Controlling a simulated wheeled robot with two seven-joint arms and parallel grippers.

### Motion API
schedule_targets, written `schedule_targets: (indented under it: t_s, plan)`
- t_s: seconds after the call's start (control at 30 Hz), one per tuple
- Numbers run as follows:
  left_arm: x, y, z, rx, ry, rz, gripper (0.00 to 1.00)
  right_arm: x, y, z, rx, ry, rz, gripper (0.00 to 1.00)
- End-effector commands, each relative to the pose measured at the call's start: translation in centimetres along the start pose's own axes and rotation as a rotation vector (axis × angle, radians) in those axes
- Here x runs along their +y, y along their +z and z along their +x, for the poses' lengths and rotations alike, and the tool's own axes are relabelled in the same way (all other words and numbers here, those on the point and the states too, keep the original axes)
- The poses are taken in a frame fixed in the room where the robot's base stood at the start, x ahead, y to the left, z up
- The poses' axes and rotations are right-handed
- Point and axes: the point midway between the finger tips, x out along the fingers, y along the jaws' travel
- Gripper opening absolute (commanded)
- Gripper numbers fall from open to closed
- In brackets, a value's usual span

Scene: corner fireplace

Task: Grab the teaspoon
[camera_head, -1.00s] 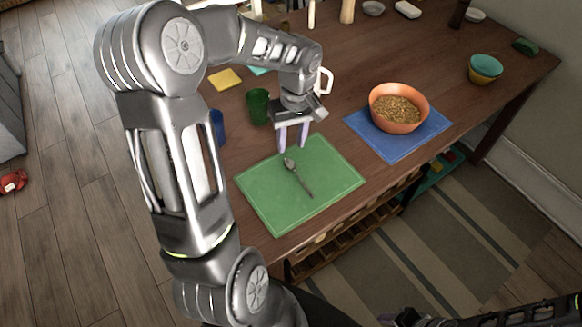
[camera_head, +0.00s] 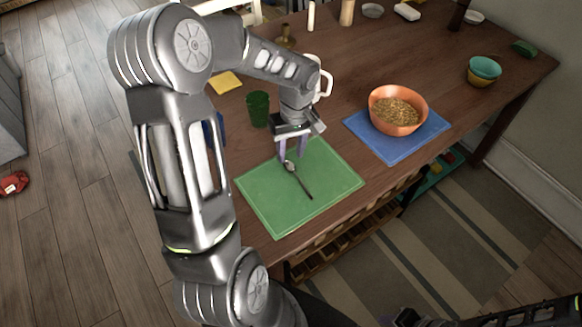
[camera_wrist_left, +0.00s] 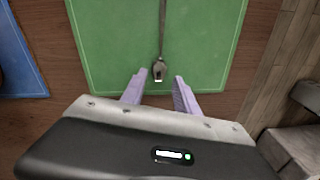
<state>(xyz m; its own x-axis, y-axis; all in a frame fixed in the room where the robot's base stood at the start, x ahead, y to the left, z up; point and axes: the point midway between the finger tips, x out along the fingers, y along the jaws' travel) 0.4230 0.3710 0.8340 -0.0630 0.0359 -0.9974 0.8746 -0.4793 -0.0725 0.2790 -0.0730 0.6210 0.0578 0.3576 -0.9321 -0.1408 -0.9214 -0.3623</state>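The metal teaspoon (camera_head: 299,181) lies on the green mat (camera_head: 335,184), its bowl toward my left gripper. In the left wrist view the teaspoon (camera_wrist_left: 162,35) runs up the green mat (camera_wrist_left: 105,45) from its bowl, which sits just past my fingertips. My left gripper (camera_head: 292,156) points down over the mat's far edge at the bowl end. Its two pale purple fingers (camera_wrist_left: 157,82) are apart, with nothing held between them. Only dark parts of my right arm show at the bottom right of the head view; its gripper fingers cannot be made out.
An orange bowl of grain (camera_head: 398,108) stands on a blue mat (camera_head: 423,139) to the right. A green cup (camera_head: 258,108) and a white mug (camera_head: 322,80) stand behind the left gripper. Stacked small bowls (camera_head: 484,70) are farther right.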

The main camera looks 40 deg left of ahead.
Motion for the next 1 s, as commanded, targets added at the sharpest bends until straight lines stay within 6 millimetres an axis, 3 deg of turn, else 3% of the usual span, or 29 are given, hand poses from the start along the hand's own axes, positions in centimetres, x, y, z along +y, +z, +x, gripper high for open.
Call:
schedule_targets:
  t_s: [0.33,0.93,1.0]
  plan:
    - [0.2,0.0,4.3,-0.002,-0.002,0.0,0.37,-0.4,0.0,-0.9,-0.001,0.0,0.0,0.36]
    - [0.2,0.0,4.4,-0.001,-0.001,0.0,0.37,-0.3,0.0,-0.9,-0.001,0.0,0.0,0.36]
    - [0.2,0.0,4.4,-0.001,-0.001,0.0,0.32,-0.3,0.0,-0.9,-0.001,0.0,0.0,0.36]
